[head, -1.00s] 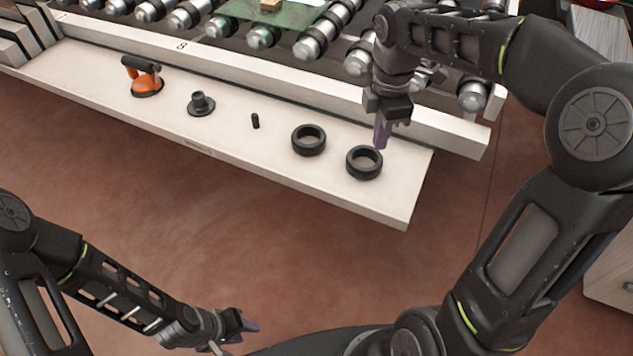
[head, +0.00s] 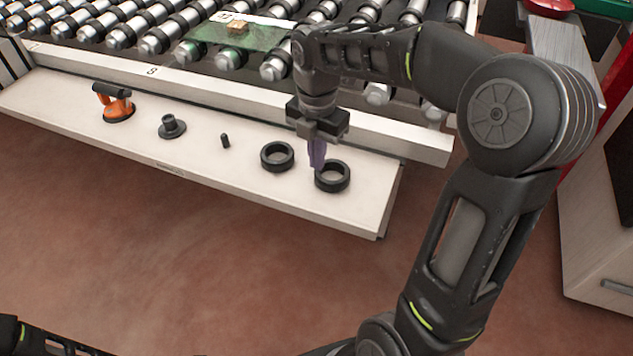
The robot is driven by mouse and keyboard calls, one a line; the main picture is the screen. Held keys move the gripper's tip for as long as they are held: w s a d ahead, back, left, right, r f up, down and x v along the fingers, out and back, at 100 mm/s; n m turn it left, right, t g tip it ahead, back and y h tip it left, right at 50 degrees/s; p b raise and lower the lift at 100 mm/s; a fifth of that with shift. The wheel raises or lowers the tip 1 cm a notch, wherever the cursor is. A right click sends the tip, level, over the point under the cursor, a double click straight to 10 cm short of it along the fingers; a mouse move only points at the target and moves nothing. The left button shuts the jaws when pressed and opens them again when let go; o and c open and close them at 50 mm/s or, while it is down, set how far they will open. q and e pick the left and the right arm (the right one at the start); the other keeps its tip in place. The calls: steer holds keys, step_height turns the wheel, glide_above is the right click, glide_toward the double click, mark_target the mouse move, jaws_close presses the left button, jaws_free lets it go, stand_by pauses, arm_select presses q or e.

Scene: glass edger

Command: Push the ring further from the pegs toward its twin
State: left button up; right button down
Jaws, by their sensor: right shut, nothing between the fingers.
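Two black rings lie flat on the pale ledge (head: 225,170). The right ring (head: 333,188), farther from the pegs, is near the ledge's right end. Its twin (head: 277,168) lies to its left, with a small gap between. Left of the twin are a short black peg (head: 225,141) and a flanged black peg (head: 172,127), both upright. My right gripper (head: 317,165) is shut and empty, pointing down, its purple fingertips at the upper left edge of the right ring. I cannot tell whether they touch it. My left gripper is out of the picture.
An orange suction lifter (head: 117,106) with a black handle stands on the ledge's left part. A raised pale rail (head: 240,98) and metal rollers run behind the ledge, with a green glass sheet (head: 240,42) on them. The front edge drops to the floor.

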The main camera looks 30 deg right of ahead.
mark_target(322, 182)
step_height(322, 182, down, 10)
steer(key=shift+r, duration=0.1)
stand_by(0.4)
steer(key=shift+w+d+p, duration=0.3)
steer(key=shift+d+p, duration=0.15)
steer(key=shift+d, duration=0.5)
